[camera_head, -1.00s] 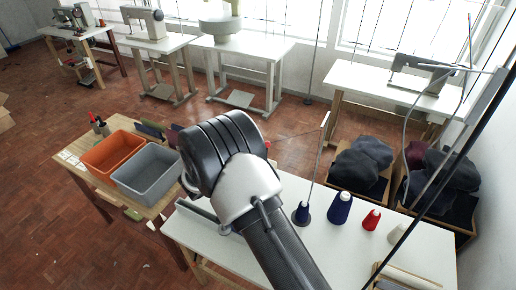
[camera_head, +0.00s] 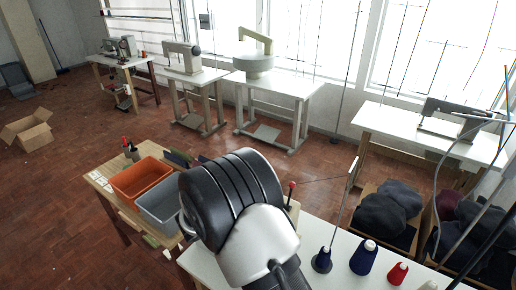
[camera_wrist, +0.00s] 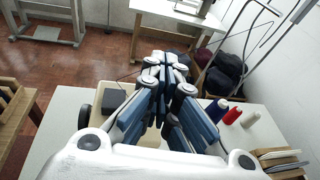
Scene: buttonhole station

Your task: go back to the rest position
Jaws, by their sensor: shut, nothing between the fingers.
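My gripper (camera_wrist: 166,66) shows in the wrist view with its blue-grey fingers together and nothing held between them. It points away over the white table (camera_wrist: 72,108), clear of the thread cones to its right. How high it is above the table I cannot tell. In the head view my arm's black and white joint fills the lower middle and the gripper itself does not show.
Thread cones, blue (camera_head: 363,258) and red (camera_head: 398,274) among them, stand on the white table. An orange bin (camera_head: 141,180) and a grey bin (camera_head: 160,205) sit on a wooden table at left. Crates of dark cloth (camera_head: 390,212) stand at right. Open floor lies at far left.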

